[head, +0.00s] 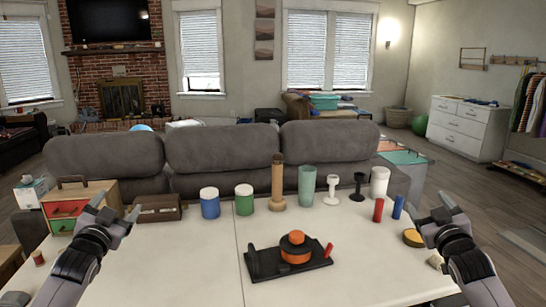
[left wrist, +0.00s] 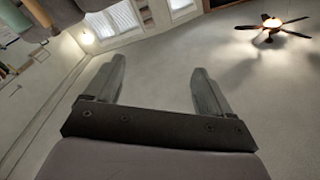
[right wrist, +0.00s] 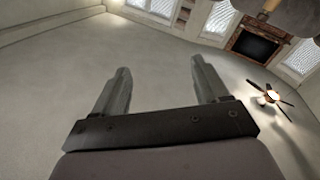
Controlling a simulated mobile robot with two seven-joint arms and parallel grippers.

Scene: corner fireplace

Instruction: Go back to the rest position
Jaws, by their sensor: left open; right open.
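My left gripper (head: 113,207) is raised over the left side of the white table (head: 190,265), open and empty. Its two fingers stand apart in the left wrist view (left wrist: 155,90), with ceiling and walls behind them. My right gripper (head: 438,210) is raised at the table's right side, open and empty. Its fingers are apart in the right wrist view (right wrist: 160,90), also against ceiling and walls. Both grippers are apart from the objects on the table, and both arms are roughly mirrored.
A black tray (head: 315,262) with an orange and black object (head: 295,247) sits mid-table. Jars, cups and a wooden cylinder (head: 277,185) line the back edge. A drawer box (head: 95,195) stands left, a yellow-topped disc (head: 412,237) right. A grey sofa (head: 225,150) stands behind.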

